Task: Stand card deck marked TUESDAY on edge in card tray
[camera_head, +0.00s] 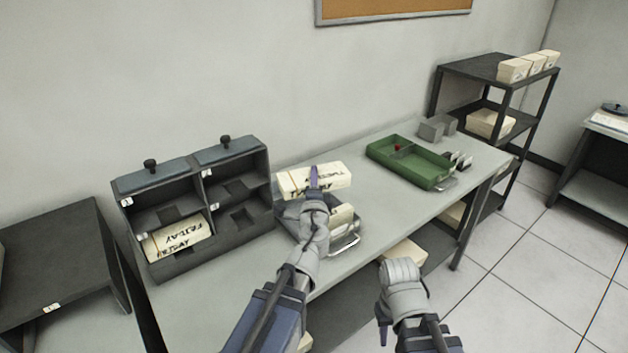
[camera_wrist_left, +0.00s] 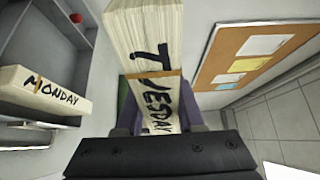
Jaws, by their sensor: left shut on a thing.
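My left gripper (camera_head: 314,183) is shut on the cream card deck marked TUESDAY (camera_head: 338,174), holding it above the grey tray. In the left wrist view the TUESDAY deck (camera_wrist_left: 145,35) rises from between the fingers, with its lettering and a tan band showing. The grey tray with a metal handle (camera_head: 345,241) sits on the bench, partly hidden by my left arm. Another cream deck (camera_head: 341,216) stands in it. A deck marked MONDAY (camera_wrist_left: 45,92) is left of the held deck in the wrist view.
A dark rack (camera_head: 240,222) stands left on the bench, with a FRIDAY deck (camera_head: 178,238) in a lower compartment. A green divided tray (camera_head: 425,168) and small grey boxes (camera_head: 437,128) are at right. A shelf unit (camera_head: 483,68) with decks stands beyond.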

